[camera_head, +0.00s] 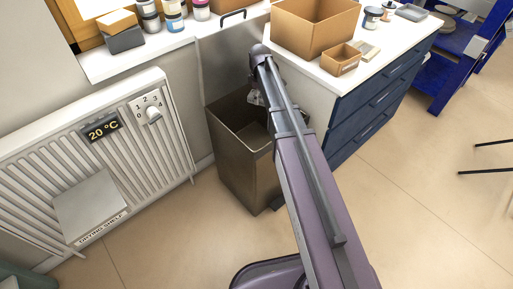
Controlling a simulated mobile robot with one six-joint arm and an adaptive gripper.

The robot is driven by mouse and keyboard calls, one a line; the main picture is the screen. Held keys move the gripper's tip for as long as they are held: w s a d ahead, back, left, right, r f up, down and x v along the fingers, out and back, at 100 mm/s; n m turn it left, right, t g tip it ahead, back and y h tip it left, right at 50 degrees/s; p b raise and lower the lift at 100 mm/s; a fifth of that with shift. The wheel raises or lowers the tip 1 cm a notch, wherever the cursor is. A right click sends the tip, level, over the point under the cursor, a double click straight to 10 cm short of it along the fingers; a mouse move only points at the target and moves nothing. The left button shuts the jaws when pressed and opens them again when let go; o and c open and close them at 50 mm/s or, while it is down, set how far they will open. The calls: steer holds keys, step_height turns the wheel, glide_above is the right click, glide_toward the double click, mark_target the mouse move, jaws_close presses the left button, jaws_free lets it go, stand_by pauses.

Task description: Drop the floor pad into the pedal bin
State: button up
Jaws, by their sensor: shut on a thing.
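The pedal bin (237,162) is a tall brown-grey metal box between the radiator and the blue drawer cabinet. Its top is open and its inside is dark. A grey metal panel with a dark handle, seemingly its raised lid (226,62), stands upright behind the opening. My arm reaches in from the lower right, over the bin. My gripper (257,97) points down at the bin's mouth, partly hidden by my arm. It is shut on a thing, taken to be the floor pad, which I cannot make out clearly. Whether it is below the rim I cannot tell.
A white radiator (100,148) with a drying shelf (90,205) stands at left. At right is a blue drawer cabinet (372,112) with cardboard boxes (312,28) on its white top. Jars stand on the windowsill. The tiled floor (410,215) at right is largely clear.

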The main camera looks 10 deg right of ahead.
steer(key=shift+f+b, duration=2.6)
steer(key=shift+f, duration=0.15)
steer(key=o, duration=0.9)
steer(key=shift+c, duration=0.2)
steer(key=shift+r, duration=0.15)
step_height(320, 180, up, 6)
steer(key=p, duration=0.6)
steer(key=shift+r+p, duration=0.15)
steer(key=shift+p, duration=0.15)
steer(key=s+a+f+b, duration=0.1)
steer(key=s+a, duration=0.5)
steer(key=s, duration=0.2)
steer(key=shift+f, duration=0.2)
